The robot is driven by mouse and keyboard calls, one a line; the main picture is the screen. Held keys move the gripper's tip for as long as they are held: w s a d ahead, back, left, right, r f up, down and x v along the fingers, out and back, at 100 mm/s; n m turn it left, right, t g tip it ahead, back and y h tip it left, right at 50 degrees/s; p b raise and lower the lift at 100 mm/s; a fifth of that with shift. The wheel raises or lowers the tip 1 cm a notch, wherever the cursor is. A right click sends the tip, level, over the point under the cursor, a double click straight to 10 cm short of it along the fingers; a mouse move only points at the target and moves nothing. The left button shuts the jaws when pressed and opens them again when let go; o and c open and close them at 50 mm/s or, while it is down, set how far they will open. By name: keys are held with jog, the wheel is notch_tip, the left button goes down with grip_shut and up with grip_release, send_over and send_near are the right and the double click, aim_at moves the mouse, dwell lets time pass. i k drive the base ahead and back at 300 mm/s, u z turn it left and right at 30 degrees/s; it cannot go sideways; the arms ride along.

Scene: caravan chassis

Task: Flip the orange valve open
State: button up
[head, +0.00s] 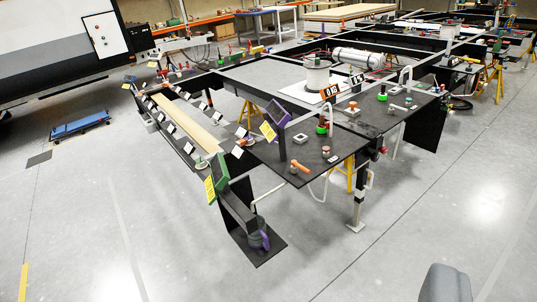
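An orange lever handle (300,167) lies on a dark plate (318,150) at the near corner of the chassis. It looks like the orange valve. It points to the right and slightly down in the picture; whether it is open or shut is too small to tell. A second orange-brown knob (353,105) stands farther back on the same deck. No gripper fingers show, so I see nothing near the valve. A grey rounded shape at the lower right edge seems to be part of my own body.
A black chassis frame (245,85) fills the centre and back. Green knobs (321,125), pipes and yellow stands surround the valve. A blue dolly (80,126) sits at left by a white caravan (50,40). The grey floor (370,255) in front is clear.

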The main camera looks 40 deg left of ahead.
aim_at(294, 162)
jog(key=u, duration=0.3)
jog(key=i, duration=0.95)
jog(key=u, duration=0.4)
jog(key=k, duration=0.65)
jog(key=z, duration=0.4)
jog(key=i, duration=1.5)
jog(key=u, duration=0.2)
